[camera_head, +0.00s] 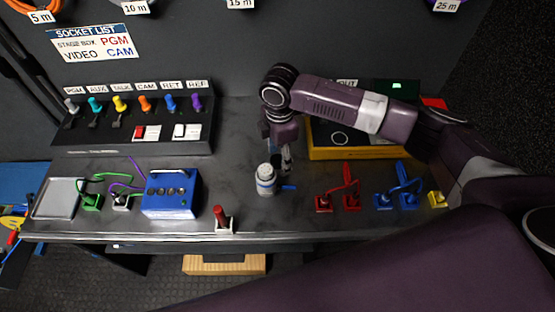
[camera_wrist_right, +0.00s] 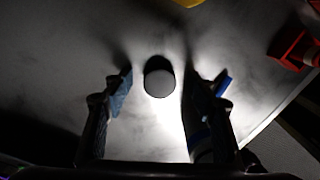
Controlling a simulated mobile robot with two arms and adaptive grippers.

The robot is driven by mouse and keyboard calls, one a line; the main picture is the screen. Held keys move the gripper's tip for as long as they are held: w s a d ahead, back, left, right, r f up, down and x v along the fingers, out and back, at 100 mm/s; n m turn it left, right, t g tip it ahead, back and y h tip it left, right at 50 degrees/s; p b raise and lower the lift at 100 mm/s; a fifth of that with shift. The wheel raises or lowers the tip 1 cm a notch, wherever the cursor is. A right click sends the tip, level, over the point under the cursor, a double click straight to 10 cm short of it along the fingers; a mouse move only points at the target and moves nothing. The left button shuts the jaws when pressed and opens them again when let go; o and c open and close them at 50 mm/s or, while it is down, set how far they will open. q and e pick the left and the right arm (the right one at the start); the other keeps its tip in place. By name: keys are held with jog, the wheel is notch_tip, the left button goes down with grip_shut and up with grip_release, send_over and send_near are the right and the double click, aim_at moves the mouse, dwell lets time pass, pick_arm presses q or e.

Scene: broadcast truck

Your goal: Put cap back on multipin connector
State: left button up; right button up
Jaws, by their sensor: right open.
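My right gripper (camera_head: 278,157) points down, open, over the middle of the metal bench. In the right wrist view its two fingers (camera_wrist_right: 160,90) stand on either side of a small round grey-topped piece (camera_wrist_right: 159,82) with a dark rim; I cannot tell whether it is the cap. Nothing shows gripped. The blue piece also shows beside the right finger in the wrist view (camera_wrist_right: 222,87). I cannot identify the multipin connector for certain. My left gripper is out of view.
A blue box with round sockets (camera_head: 171,192) and a red-handled piece (camera_head: 222,218) stand left. Red (camera_head: 345,190) and blue (camera_head: 402,190) cabled plugs stand right. A yellow-edged case (camera_head: 360,153) lies behind; a switch panel (camera_head: 135,125) is at back left.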

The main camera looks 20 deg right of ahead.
aim_at(279, 159)
jog(key=shift+c, duration=0.4)
jog(key=c, duration=0.8)
jog(key=shift+o, duration=0.2)
jog(key=shift+r, duration=0.2)
notch_tip(279, 159, up, 20)
jog(key=b, duration=0.1)
jog(key=shift+f+b, duration=0.15)
jog(key=shift+b, duration=0.15)
